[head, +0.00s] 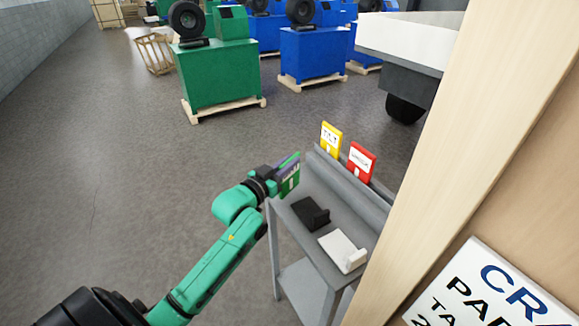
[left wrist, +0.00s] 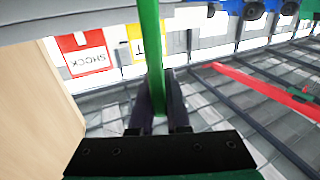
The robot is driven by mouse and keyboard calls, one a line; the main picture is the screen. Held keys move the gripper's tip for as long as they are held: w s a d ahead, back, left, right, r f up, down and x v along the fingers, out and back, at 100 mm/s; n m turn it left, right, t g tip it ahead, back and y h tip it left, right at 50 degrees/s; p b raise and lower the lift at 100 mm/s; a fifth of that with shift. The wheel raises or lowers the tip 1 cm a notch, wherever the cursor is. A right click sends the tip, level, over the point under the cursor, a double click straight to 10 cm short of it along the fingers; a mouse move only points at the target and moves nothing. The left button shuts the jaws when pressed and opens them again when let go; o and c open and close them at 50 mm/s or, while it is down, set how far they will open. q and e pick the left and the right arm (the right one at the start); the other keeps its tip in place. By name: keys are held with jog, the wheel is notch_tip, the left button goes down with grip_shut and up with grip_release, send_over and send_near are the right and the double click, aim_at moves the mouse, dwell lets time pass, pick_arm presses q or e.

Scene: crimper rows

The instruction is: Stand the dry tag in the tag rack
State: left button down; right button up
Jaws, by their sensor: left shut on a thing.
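My left gripper (head: 281,176) is shut on a green tag (head: 291,181) with a white label too small to read, probably the dry tag. It holds the tag upright in the air by the left end of the grey tag rack (head: 345,172). The tag looks apart from the rack. In the rack stand a yellow tag (head: 331,138) reading TILT and a red tag (head: 361,161) reading SHOCK. In the left wrist view the green tag (left wrist: 150,45) shows edge-on between the fingers, with the red tag (left wrist: 86,52) to its left. My right gripper is out of view.
The rack is along the back of a grey stand (head: 300,238). A wooden panel (head: 455,150) blocks the right side. Floor left of the stand is clear; green and blue machines stand farther back.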

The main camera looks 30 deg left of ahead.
aim_at(290, 176)
pick_arm(q)
jog(key=shift+f, duration=0.85)
jog(key=shift+w+f, duration=0.15)
jog(key=shift+f, duration=0.15)
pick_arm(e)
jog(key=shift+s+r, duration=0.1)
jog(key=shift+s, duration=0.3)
pick_arm(q)
jog(key=shift+f, duration=0.1)
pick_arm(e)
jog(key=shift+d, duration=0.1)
pick_arm(q)
jog(key=c, duration=0.9)
grip_release()
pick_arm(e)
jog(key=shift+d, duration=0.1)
